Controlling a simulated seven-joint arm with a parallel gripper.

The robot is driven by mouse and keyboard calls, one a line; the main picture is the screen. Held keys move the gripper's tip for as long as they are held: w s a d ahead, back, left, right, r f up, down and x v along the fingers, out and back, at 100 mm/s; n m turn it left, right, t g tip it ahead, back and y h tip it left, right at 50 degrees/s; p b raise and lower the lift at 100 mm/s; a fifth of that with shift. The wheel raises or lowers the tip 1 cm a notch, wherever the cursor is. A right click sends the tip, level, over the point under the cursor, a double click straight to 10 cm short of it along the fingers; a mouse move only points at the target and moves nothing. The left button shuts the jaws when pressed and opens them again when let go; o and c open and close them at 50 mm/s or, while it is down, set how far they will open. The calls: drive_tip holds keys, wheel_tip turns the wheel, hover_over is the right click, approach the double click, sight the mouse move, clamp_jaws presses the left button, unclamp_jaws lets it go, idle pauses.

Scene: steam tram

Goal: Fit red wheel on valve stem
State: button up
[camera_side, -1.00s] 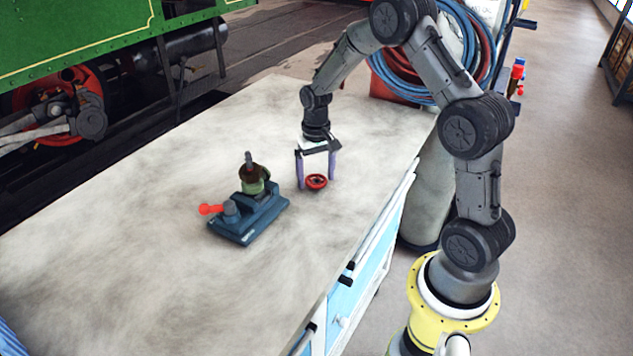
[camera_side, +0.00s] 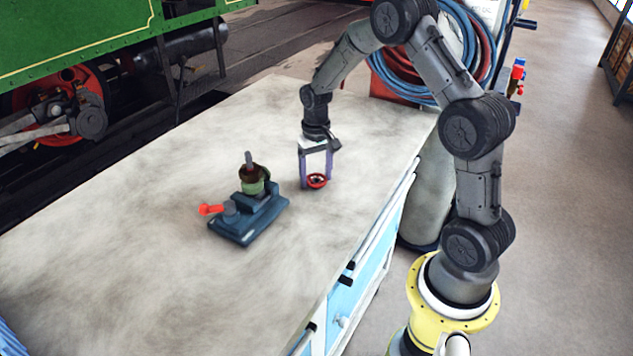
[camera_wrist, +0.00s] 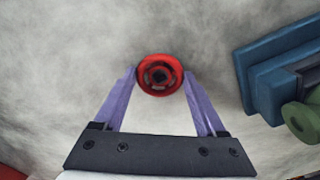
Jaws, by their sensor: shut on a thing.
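The red wheel (camera_side: 316,181) is a small round handwheel with a dark hub, at table height. It also shows in the wrist view (camera_wrist: 160,60). My gripper (camera_side: 315,182) points down with its purple fingers shut on the wheel's rim from two sides, as the wrist view shows (camera_wrist: 160,72). The valve (camera_side: 253,178) has a green and brown body with a grey stem (camera_side: 249,158) standing upright. It is held in a blue vise (camera_side: 250,222) to the left of my gripper. In the wrist view only part of the vise (camera_wrist: 262,75) and the green valve body (camera_wrist: 303,118) shows.
The vise has a red-ended handle (camera_side: 211,209) sticking out to the left. The pale worktop (camera_side: 130,225) is otherwise clear, with its edge and drawers (camera_side: 358,290) on the right. A green steam tram (camera_side: 80,35) stands behind the bench.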

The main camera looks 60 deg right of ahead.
drive_tip(key=shift+r, duration=1.05)
drive_tip(key=shift+r, duration=2.35)
drive_tip(key=w+a+r+m, duration=0.1)
drive_tip(key=w+a+r, duration=0.1)
drive_tip(key=a+r, duration=0.3)
drive_tip(key=w+a+r+m, duration=0.2)
drive_tip(key=w+a+r, duration=0.1)
drive_tip(key=a+r, duration=0.2)
drive_tip(key=w+a+r+m, duration=0.2)
drive_tip(key=a+r, duration=0.2)
drive_tip(key=a, duration=0.1)
drive_tip(key=shift+w+a+r, duration=0.15)
drive_tip(key=shift+w+r, duration=0.25)
drive_tip(key=shift+f, duration=1.65)
